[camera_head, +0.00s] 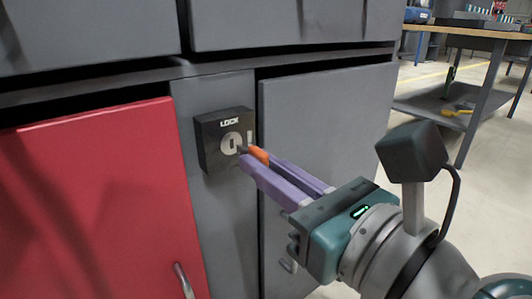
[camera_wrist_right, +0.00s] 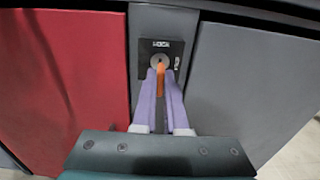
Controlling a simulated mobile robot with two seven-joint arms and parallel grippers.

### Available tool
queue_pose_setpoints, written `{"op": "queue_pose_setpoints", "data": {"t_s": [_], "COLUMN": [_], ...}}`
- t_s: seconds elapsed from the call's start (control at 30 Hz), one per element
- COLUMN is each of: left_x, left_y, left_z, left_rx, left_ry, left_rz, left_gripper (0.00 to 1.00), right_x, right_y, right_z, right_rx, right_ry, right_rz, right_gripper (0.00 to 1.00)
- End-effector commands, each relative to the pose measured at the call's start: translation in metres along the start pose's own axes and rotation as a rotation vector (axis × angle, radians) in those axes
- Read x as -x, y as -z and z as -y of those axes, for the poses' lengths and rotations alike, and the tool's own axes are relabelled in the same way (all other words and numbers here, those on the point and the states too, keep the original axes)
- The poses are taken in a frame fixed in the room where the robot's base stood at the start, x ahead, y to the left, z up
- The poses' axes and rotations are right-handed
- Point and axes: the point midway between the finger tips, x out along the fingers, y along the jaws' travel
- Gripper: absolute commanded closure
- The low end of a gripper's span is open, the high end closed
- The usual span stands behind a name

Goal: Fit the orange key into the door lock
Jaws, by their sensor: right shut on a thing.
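The black door lock (camera_head: 210,151), marked LOCK, sits on the grey cabinet post, with a round silver keyhole plate on its face. It also shows in the right wrist view (camera_wrist_right: 150,45). My right gripper (camera_head: 254,158) has purple fingers shut on the orange key (camera_head: 259,154). The key points at the lock, its dark tip close to the keyhole plate; I cannot tell whether it touches or enters the slot. In the right wrist view the key (camera_wrist_right: 160,78) stands between the fingertips, just below the keyhole. My left gripper is not in view.
A red door (camera_head: 100,200) with a metal handle is left of the lock. A grey door (camera_head: 330,120) is to the right, behind my right gripper. Grey drawers (camera_head: 90,35) are above. A workbench (camera_head: 480,35) stands at the far right, with open floor before it.

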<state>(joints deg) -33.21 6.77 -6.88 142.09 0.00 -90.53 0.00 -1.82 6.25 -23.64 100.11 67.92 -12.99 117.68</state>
Motion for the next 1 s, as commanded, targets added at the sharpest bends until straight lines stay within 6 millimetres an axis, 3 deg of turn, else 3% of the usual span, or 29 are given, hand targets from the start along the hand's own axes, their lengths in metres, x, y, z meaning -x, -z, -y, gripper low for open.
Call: {"op": "queue_pose_setpoints", "data": {"t_s": [1.0], "left_x": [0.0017], "left_y": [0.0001], "left_z": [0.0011], "left_rx": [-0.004], "left_ry": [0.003], "left_rz": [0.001], "left_gripper": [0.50], "right_x": [-0.0065], "right_y": [-0.0008], "right_z": [-0.0001], "right_rx": [-0.001], "right_ry": [0.000], "right_rz": [0.001], "right_gripper": [1.00]}}
